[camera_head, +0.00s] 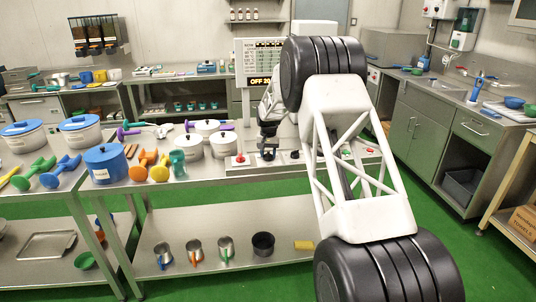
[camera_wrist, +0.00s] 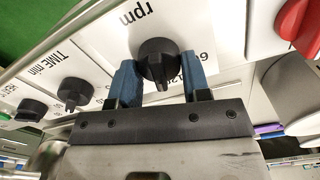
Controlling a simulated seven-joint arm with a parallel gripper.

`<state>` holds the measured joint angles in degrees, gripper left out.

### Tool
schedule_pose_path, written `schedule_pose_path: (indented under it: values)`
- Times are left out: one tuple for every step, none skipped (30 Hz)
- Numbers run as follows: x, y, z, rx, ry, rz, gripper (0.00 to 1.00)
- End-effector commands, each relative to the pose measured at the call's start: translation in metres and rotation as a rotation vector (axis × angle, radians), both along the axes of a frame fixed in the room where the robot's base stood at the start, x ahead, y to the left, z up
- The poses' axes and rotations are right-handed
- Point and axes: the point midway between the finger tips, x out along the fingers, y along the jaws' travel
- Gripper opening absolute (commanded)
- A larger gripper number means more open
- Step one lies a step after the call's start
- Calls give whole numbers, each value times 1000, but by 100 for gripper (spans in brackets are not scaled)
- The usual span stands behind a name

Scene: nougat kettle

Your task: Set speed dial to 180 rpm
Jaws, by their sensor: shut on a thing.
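The speed dial (camera_wrist: 157,52) is a black round knob with a raised grip, on a white panel marked "rpm" in the wrist view. My gripper (camera_wrist: 162,66) has its two blue fingers on either side of the knob, shut on it. A "60" mark shows beside the right finger; other scale marks are partly hidden by the knob and fingers, and I cannot read the setting. In the head view my gripper (camera_head: 268,138) is down at the control panel (camera_head: 286,158), and the dial cannot be made out there.
The time dial (camera_wrist: 73,90) and a heat dial (camera_wrist: 31,109) lie left of the speed dial. A red knob (camera_wrist: 299,24) is at upper right. White lidded pots (camera_head: 222,145) stand left of the panel. A display (camera_head: 266,82) behind shows "OFF 20", partly covered by my arm.

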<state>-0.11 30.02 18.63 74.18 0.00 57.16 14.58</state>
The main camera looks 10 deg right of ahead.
Motion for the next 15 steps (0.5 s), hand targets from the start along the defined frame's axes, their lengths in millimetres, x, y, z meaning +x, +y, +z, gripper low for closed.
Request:
schedule_pose_path:
  values:
    - [0, 0, 0, 0, 0, -44, 20]
    - [0, -1, 0, 0, 0, -72, 20]
    - [0, -1, 0, 0, 0, -111, 20]
    - [0, -1, 0, 0, 0, -139, 20]
    - [0, -1, 0, 0, 0, -167, 20]
    - [0, -1, 0, 0, 0, -206, 20]
    - [-1, -1, 0, 0, 0, -234, 20]
    - [-1, -1, 0, 0, 0, -262, 20]
    - [-1, -1, 0, 0, 0, -300, 20]
    - [-1, -2, 0, 0, 0, -329, 20]
    - [-1, -2, 0, 0, 0, -357, 20]
    - [-1, -2, 0, 0, 0, -395, 20]
    - [-1, -2, 0, 0, 0, -423, 20]
    - [-1, -2, 0, 0, 0, -451, 20]
    - [-1, -2, 0, 0, 1, -487, 20]
